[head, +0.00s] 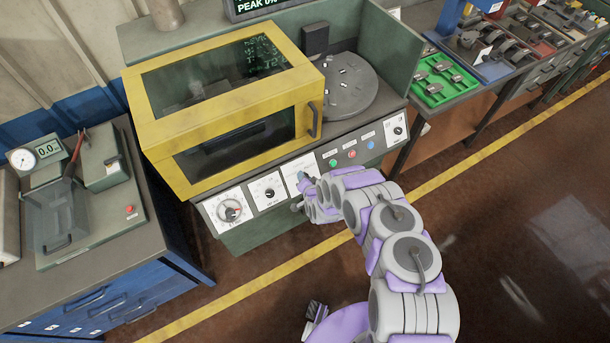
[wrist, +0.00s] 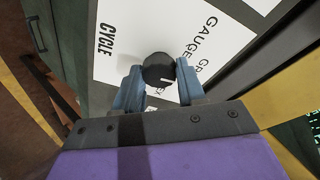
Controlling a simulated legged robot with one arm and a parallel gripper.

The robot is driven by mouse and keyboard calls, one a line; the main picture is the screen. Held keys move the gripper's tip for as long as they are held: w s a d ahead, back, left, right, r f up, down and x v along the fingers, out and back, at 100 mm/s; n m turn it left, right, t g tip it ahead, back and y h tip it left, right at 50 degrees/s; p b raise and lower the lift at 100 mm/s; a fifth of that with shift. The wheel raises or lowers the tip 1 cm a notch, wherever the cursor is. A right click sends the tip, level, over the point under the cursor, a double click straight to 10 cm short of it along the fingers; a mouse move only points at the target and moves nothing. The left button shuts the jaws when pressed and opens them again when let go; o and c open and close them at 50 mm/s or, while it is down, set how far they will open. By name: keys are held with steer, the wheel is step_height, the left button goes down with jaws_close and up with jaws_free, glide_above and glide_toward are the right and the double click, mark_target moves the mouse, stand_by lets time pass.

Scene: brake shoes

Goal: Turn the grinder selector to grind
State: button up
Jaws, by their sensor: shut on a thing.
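The selector is a round black knob (wrist: 158,67) on a white label plate (wrist: 120,45) in the wrist view. The plate reads CYCLE and GAUGE; other words are partly hidden by the knob and fingers. The blue fingers of my gripper (wrist: 157,80) stand on either side of the knob and are shut on it. The knob's pointer direction cannot be made out. In the head view my gripper (head: 304,181) is at the machine's front panel, by the white plate (head: 298,166), and the knob is hidden behind it.
A yellow-framed guard (head: 235,112) stands above the panel. Two dials (head: 230,210) (head: 268,190) are left of my gripper; colored buttons (head: 351,154) and another knob (head: 398,130) are right. A round table (head: 345,88) sits behind. The floor in front is clear.

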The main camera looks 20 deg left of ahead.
steer(key=shift+m+p, duration=0.5)
steer(key=shift+m, duration=0.1)
steer(key=shift+d, duration=0.1)
steer(key=o, duration=1.1)
steer(key=shift+c, duration=0.2)
steer(key=shift+s+d+r, duration=0.2)
steer(key=shift+s+r, duration=0.2)
steer(key=p+v, duration=0.2)
steer(key=v, duration=1.4)
steer(key=shift+r, duration=0.1)
